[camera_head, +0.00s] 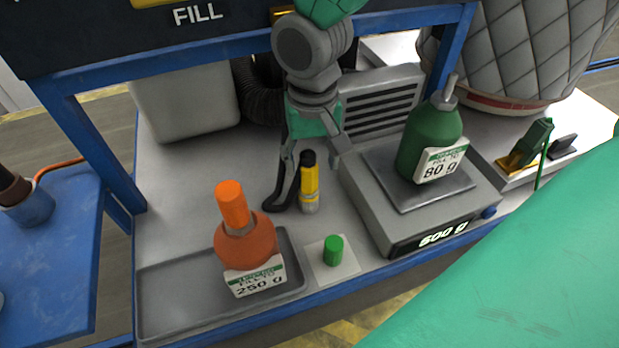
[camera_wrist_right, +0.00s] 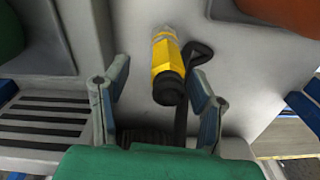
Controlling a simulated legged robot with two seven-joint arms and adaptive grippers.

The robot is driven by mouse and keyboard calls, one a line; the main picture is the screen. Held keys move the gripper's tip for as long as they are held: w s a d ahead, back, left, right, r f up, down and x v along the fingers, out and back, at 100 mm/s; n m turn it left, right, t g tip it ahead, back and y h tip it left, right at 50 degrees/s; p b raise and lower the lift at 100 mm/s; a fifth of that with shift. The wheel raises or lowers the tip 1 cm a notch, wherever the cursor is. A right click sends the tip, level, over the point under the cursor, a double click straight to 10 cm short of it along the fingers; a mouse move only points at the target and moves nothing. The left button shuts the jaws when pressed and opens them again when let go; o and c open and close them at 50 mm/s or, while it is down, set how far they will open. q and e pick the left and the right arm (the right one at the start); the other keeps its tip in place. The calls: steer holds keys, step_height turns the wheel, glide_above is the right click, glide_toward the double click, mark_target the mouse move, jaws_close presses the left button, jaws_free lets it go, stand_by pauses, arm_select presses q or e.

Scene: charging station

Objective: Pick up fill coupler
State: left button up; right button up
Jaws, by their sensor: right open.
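The fill coupler appears to be the yellow cylinder with a black top (camera_head: 310,187), standing upright on the grey bench. It also shows in the right wrist view (camera_wrist_right: 167,65), with its black end towards the camera. My right gripper (camera_head: 314,170) comes down from above with its fingers spread on either side of the coupler. In the right wrist view my right gripper (camera_wrist_right: 158,97) is open, with a visible gap between each finger and the coupler. A dark hose curls beside the coupler. My left gripper is not in view.
An orange bottle (camera_head: 246,247) stands in a grey tray (camera_head: 170,304). A small green cap (camera_head: 334,249) sits on a pale pad. A blue frame post (camera_head: 97,150) rises at the left.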

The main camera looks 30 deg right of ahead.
mark_target(307, 183)
steer(key=f, duration=0.1)
steer(key=a+f, duration=0.1)
steer(key=f, duration=0.1)
steer(key=f+b, duration=0.1)
steer(key=shift+w+a+f, duration=0.15)
steer(key=shift+a+f, duration=0.1)
steer(key=shift+f, duration=0.1)
steer(key=shift+d+f, duration=0.35)
steer(key=shift+d, duration=0.35)
steer(key=shift+c, duration=0.3)
steer(key=c, duration=0.7)
steer(key=shift+a, duration=0.2)
jaws_close()
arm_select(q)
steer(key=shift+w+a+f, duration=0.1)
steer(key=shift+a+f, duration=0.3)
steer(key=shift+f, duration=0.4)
arm_select(e)
steer(key=shift+a, duration=0.25)
